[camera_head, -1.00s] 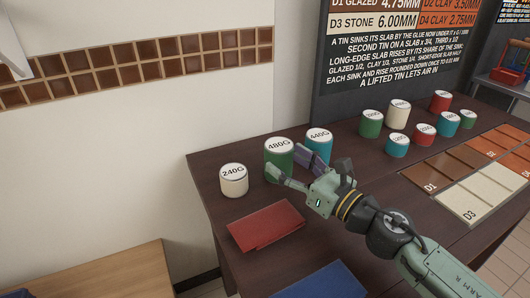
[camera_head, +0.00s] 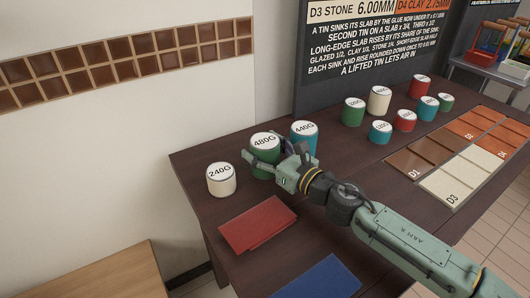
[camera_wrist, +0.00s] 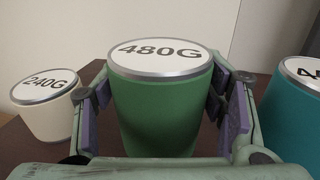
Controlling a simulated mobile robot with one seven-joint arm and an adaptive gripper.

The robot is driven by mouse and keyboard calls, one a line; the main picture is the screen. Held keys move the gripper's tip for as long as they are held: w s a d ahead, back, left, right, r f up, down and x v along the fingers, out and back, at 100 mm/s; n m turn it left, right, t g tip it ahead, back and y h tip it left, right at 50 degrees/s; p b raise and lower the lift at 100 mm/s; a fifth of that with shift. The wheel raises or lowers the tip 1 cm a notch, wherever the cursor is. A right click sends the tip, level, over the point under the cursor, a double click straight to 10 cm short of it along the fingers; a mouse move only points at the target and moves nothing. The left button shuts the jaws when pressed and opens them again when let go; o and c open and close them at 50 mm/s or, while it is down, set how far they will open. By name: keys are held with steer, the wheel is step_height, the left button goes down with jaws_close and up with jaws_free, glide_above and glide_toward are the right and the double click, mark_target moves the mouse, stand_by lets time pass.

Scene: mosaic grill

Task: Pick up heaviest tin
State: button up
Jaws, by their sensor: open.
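The green tin marked 480G (camera_head: 264,148) stands upright on the dark table near its back left. In the wrist view the green tin (camera_wrist: 160,105) sits between the two fingers of my gripper (camera_wrist: 165,105), which are open, one on each side. A small gap shows at the left finger; I cannot tell whether the right finger touches. In the head view my gripper (camera_head: 268,167) reaches the tin from the front right. A cream tin marked 240G (camera_head: 221,181) stands to the left. A teal tin marked 440G (camera_head: 304,136) stands close on the right.
Several smaller coloured tins, such as a cream one (camera_head: 378,101), stand further right. Brown, white and orange slabs (camera_head: 466,178) lie at the right. A red mat (camera_head: 256,226) and a blue mat (camera_head: 318,281) lie in front. A dark sign board (camera_head: 375,50) stands behind.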

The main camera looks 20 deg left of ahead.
steer(key=shift+x, duration=1.5)
steer(key=shift+c, duration=0.4)
steer(key=shift+r, duration=0.1)
steer(key=c, duration=1.4)
